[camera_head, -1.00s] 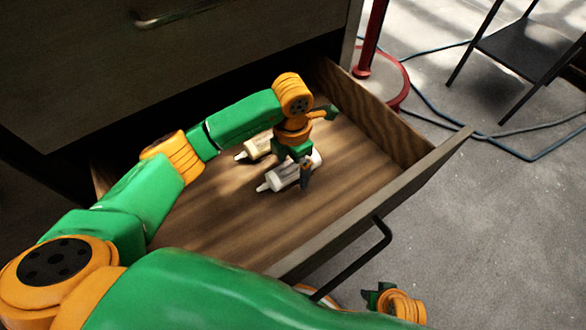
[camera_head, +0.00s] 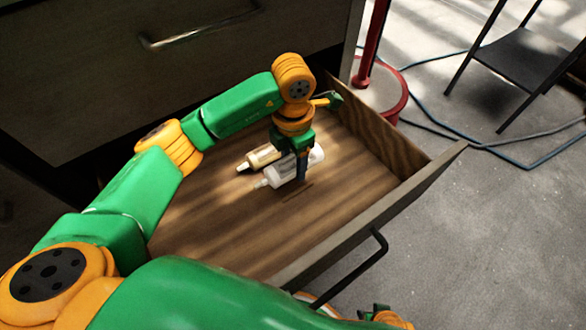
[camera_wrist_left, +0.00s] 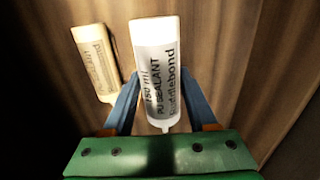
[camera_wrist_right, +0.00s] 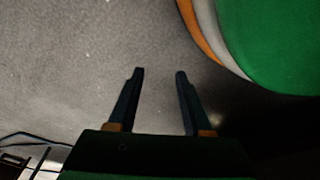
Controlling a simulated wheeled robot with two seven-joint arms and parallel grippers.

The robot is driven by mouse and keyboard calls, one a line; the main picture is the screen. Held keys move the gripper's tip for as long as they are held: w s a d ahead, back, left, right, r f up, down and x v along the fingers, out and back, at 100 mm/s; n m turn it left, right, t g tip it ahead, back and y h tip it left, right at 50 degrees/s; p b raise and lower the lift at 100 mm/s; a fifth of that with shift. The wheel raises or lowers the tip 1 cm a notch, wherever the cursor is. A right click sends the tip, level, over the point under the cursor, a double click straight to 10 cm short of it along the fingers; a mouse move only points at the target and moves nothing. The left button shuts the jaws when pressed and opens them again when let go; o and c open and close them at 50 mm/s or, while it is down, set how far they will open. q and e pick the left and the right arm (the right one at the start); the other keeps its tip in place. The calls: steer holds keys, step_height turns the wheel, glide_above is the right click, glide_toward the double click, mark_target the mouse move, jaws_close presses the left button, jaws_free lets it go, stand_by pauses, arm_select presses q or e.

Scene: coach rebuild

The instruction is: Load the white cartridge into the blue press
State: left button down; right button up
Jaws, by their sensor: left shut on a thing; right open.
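The white cartridge (camera_head: 278,176) is in the open drawer in the head view, its nozzle toward the left. It also shows in the left wrist view (camera_wrist_left: 157,60), printed "PU SEALANT". My left gripper (camera_head: 302,178) is shut on it, with one finger on each side of its body. In the head view a thin dark shadow lies on the drawer floor beside the cartridge, so it seems slightly raised. My right gripper (camera_wrist_right: 158,72) is open and empty above the grey floor in the right wrist view. I do not see the blue press.
A cream cartridge (camera_head: 259,157) lies just behind the white one in the drawer. The drawer (camera_head: 220,235) has raised walls and a black front handle (camera_head: 350,268). A red stand (camera_head: 395,100), a dark stool (camera_head: 520,60) and blue cables (camera_head: 430,130) are beyond it on the right.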

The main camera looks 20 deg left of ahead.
mark_target(293, 159)
arm_select(q)
step_height(293, 159, up, 4)
steer(key=shift+f+p, duration=0.2)
steer(key=shift+p, duration=0.2)
step_height(293, 159, up, 5)
steer(key=p, duration=0.3)
steer(key=shift+f+p, duration=0.15)
steer(key=shift+p, duration=0.2)
steer(key=shift+f, duration=0.1)
arm_select(e)
steer(key=r, duration=0.2)
steer(key=s+r, duration=0.1)
steer(key=shift+d+r, duration=0.2)
steer(key=shift+d, duration=0.1)
